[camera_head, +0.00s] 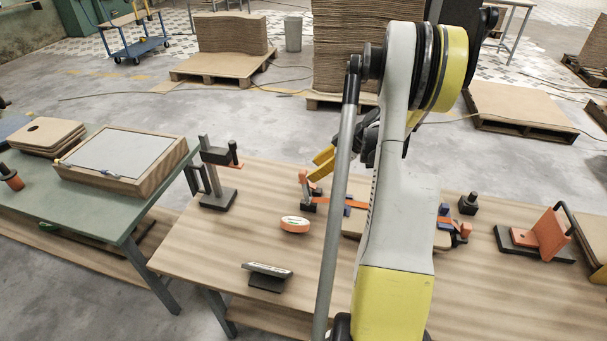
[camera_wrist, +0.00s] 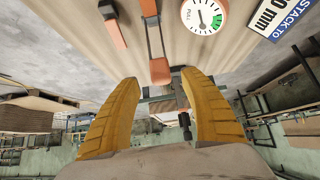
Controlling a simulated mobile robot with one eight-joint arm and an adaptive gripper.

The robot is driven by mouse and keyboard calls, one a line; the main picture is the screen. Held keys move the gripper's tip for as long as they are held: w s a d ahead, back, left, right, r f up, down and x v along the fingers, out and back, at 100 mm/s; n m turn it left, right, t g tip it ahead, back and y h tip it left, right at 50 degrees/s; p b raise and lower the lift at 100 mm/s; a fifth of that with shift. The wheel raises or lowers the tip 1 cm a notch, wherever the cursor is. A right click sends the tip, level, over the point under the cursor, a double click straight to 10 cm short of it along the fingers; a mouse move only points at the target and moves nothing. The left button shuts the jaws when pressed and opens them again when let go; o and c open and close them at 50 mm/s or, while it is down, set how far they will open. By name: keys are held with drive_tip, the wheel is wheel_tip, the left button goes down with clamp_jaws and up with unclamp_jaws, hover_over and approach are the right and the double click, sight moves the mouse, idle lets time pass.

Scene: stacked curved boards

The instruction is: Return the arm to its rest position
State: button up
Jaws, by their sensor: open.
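My gripper (camera_wrist: 160,82) is open in the wrist view, with its two yellow fingers spread apart and nothing between them. In the head view my gripper (camera_head: 322,160) shows as yellow fingers above the back of the wooden workbench (camera_head: 190,255). It is partly hidden behind my arm, which stands tall over the bench. The fingers appear apart from the items on the bench, though their exact height is hard to tell.
A dial gauge (camera_wrist: 204,14) and a sign (camera_wrist: 285,18) show near the fingers. On the bench are a black stand (camera_head: 218,195), an orange round gauge (camera_head: 295,224), a small sign (camera_head: 268,271) and an orange bracket (camera_head: 545,235). A green table (camera_head: 125,215) stands left.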

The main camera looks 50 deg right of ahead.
drive_tip(key=shift+v, duration=0.9)
drive_tip(key=w+a+r+m+g+h, duration=0.1)
drive_tip(key=w+a+r, duration=0.1)
drive_tip(key=a+r, duration=0.6)
drive_tip(key=w+a+r+m+g+h, duration=0.15)
drive_tip(key=a+r, duration=0.25)
drive_tip(key=a, duration=0.9)
drive_tip(key=s+a+r+m+t, duration=0.1)
drive_tip(key=s+a+r, duration=0.1)
drive_tip(key=s+a, duration=0.4)
drive_tip(key=s+a+r+m+t+h, duration=0.1)
drive_tip(key=s+a, duration=0.5)
drive_tip(key=a, duration=0.8)
drive_tip(key=shift+s+r+m, duration=0.3)
drive_tip(key=shift+r+m, duration=0.15)
drive_tip(key=shift+r, duration=0.1)
